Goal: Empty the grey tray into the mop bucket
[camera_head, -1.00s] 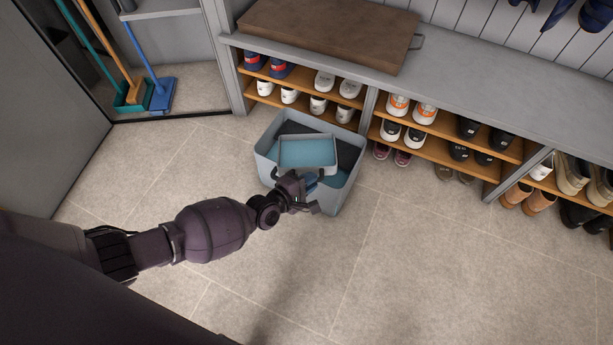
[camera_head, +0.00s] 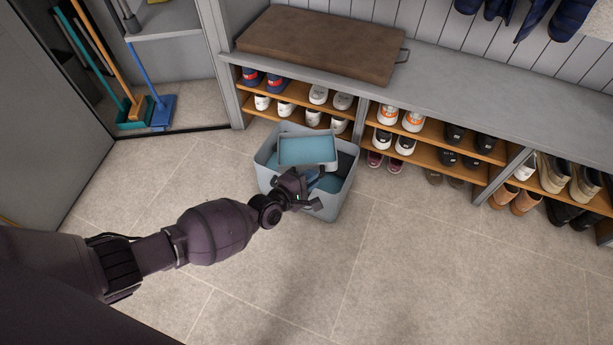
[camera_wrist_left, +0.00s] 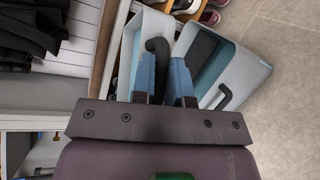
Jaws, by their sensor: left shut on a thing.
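The grey tray (camera_head: 335,151) hangs over the back part of the mop bucket (camera_head: 325,207), and a flat blue surface shows inside it. In the left wrist view the tray (camera_wrist_left: 127,57) looks tilted beside the bucket (camera_wrist_left: 257,72). My left gripper (camera_head: 312,184) is at the tray's near side, over the bucket. Its blue fingers (camera_wrist_left: 168,80) are shut at the tray's dark curved handle (camera_wrist_left: 157,47). The bucket is light grey, with blue and a dark patch inside; the tray and gripper hide part of its inside. My right gripper is out of view.
A grey bench (camera_head: 455,80) with shoe shelves stands behind the bucket. A brown board (camera_head: 318,45) lies on it. The floor (camera_head: 440,265) right of the bucket is clear.

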